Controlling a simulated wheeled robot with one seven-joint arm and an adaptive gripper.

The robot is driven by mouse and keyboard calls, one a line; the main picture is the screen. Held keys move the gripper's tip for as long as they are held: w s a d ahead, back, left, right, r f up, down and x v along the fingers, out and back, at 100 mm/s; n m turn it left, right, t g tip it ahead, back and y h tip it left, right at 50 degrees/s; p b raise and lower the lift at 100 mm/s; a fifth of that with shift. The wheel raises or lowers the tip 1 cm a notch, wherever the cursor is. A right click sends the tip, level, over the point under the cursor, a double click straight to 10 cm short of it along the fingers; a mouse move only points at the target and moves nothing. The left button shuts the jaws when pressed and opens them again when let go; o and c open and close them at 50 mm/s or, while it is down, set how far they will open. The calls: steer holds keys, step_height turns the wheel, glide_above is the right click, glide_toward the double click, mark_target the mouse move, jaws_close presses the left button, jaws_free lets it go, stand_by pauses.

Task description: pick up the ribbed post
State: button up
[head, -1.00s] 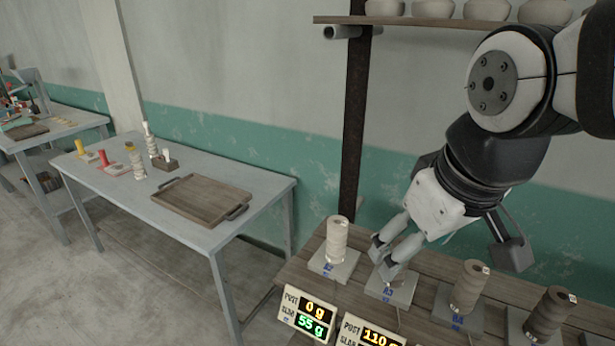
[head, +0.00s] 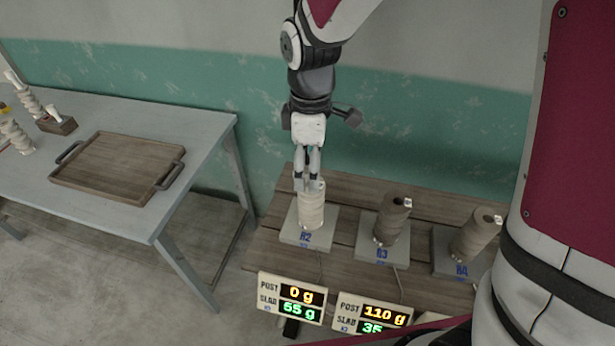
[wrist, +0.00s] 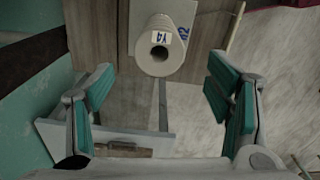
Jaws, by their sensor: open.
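A pale ribbed post (head: 311,212) stands upright on a slab (head: 291,233) marked R2, at the left of the plank table. My gripper (head: 308,186) hangs at its top in the head view, fingers pointing down. In the wrist view the gripper (wrist: 165,92) is open and empty, its green-padded fingers wide apart. There the post (wrist: 152,62) shows end-on, with a round hole and a small tag, ahead of the fingers and not between them.
Readout signs stand along the table front, one showing 0 g (head: 292,297) and one showing 110 g (head: 374,313). A grey table (head: 205,145) at left holds a wooden tray (head: 120,138) and other posts. My own body covers the right side.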

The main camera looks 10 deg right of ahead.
mark_target(311, 201)
step_height(311, 201, down, 12)
steer(key=shift+d+r+p, duration=0.1)
steer(key=shift+d+p, duration=0.05)
steer(key=shift+p, duration=0.6)
jaws_close()
